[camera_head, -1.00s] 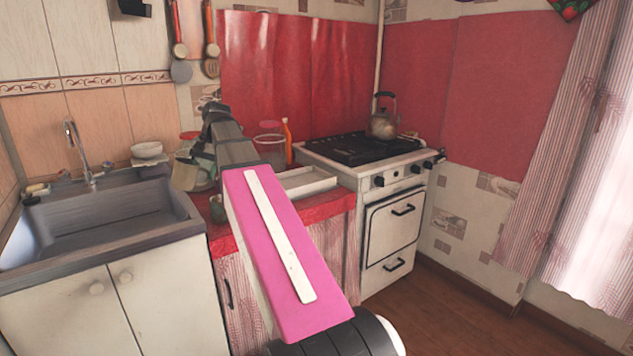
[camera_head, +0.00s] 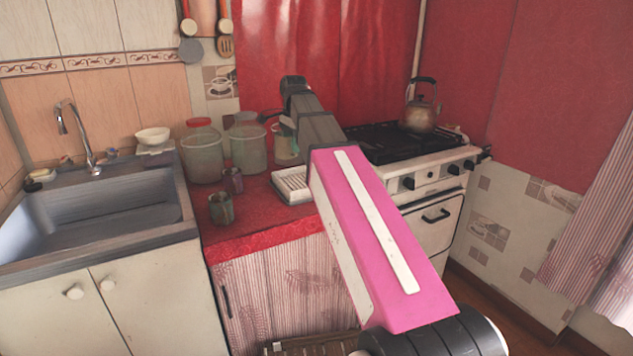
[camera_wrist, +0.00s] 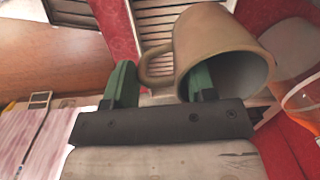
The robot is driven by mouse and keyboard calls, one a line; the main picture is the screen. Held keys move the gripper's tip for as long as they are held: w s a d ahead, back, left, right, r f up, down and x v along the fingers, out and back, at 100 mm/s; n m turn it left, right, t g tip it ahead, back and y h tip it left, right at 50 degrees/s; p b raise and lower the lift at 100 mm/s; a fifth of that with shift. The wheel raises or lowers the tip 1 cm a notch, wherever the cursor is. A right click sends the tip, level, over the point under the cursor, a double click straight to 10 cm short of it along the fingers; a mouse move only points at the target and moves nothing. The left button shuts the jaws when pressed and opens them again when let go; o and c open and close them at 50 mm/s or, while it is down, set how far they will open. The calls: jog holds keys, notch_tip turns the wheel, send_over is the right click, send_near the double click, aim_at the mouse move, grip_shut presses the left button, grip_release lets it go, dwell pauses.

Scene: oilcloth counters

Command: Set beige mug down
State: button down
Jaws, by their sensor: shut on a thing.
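The beige mug (camera_wrist: 215,40) is in my gripper (camera_wrist: 160,85) in the wrist view. It is tilted, with its open mouth towards the lower right and its handle between the two green fingers. The right finger is at the mug's mouth; the exact contact is hard to tell. In the head view my gripper (camera_head: 287,124) is partly hidden by my arm, above the red counter (camera_head: 262,213).
Two small dark cups, one greenish (camera_head: 221,208) and one purplish (camera_head: 233,180), stand on the counter's left part. A red-lidded jar (camera_head: 202,152) and another jar (camera_head: 247,145) stand behind. A white slatted rack (camera_head: 292,186) lies near the stove (camera_head: 430,180). The front counter is clear.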

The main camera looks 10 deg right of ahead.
jog(key=shift+w+a+m, duration=0.2)
jog(key=shift+a+m, duration=0.4)
jog(key=shift+a, duration=0.05)
jog(key=shift+d+f, duration=0.15)
jog(key=shift+w+d+f, duration=0.4)
jog(key=shift+d+f, duration=1.35)
jog(key=shift+d, duration=0.05)
jog(key=shift+w+d+f, duration=0.35)
jog(key=shift+d+f, duration=1.4)
jog(key=shift+f, duration=0.05)
jog(key=shift+w+d+f, duration=0.4)
jog(key=shift+d+f, duration=1.35)
jog(key=shift+d, duration=0.05)
jog(key=shift+f, duration=0.1)
jog(key=shift+c, duration=2.2)
grip_release()
